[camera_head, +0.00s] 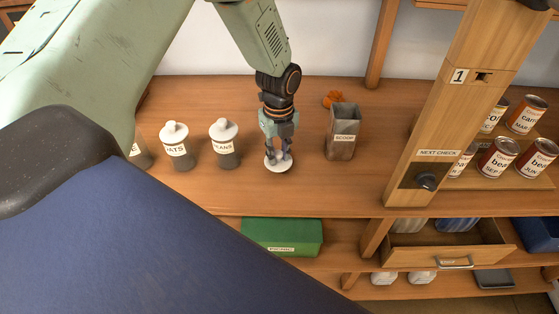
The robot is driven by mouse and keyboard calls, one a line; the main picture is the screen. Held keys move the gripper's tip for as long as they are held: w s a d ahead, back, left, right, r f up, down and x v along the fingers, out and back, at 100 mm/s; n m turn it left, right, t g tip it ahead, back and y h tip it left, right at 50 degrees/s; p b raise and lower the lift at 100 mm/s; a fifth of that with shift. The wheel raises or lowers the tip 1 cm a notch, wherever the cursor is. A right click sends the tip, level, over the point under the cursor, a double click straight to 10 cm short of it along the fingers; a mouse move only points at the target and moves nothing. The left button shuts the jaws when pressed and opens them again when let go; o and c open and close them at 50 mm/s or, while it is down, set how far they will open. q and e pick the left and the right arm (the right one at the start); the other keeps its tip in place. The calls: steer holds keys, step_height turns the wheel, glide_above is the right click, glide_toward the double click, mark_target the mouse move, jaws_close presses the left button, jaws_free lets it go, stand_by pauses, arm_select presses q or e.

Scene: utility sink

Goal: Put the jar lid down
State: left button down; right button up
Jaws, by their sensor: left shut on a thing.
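My left gripper (279,153) points down over the wooden counter and is shut on a white jar lid (279,164). The lid is low, at or just above the counter; I cannot tell whether it touches. To its left stands a jar labelled "BEANS" (225,146) with a white knobbed lid on it. Further left is a jar labelled "OATS" (178,150), also lidded, and part of another jar (139,150). My right gripper is not in view.
A metal scoop holder (342,133) stands right of the gripper, with an orange thing (334,98) behind it. A wooden post (440,120) and several cans (498,156) are at the right. A green box (283,236) sits on the shelf below. The counter front is clear.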

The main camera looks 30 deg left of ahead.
mark_target(279, 158)
arm_select(q)
steer(key=shift+s+f, duration=0.15)
steer(key=shift+f, duration=0.45)
steer(key=shift+s+f, duration=0.15)
steer(key=shift+f, duration=0.45)
steer(key=shift+s+d+f, duration=0.15)
steer(key=shift+d+f, duration=0.15)
steer(key=shift+f, duration=0.1)
steer(key=shift+w+a+f, duration=0.15)
steer(key=shift+w+f, duration=0.1)
steer(key=shift+w, duration=0.05)
steer(key=c, duration=1.6)
jaws_free()
steer(key=shift+f, duration=0.1)
steer(key=o, duration=0.4)
steer(key=shift+s+r, duration=0.2)
steer(key=shift+s, duration=0.05)
steer(key=shift+o, duration=0.2)
steer(key=shift+w, duration=0.25)
steer(key=shift+w+r, duration=0.1)
steer(key=shift+r, duration=0.25)
step_height(279, 158, up, 11)
steer(key=shift+f+b, duration=0.2)
steer(key=shift+b, duration=0.35)
steer(key=shift+s+r, duration=0.3)
steer(key=shift+r, duration=0.15)
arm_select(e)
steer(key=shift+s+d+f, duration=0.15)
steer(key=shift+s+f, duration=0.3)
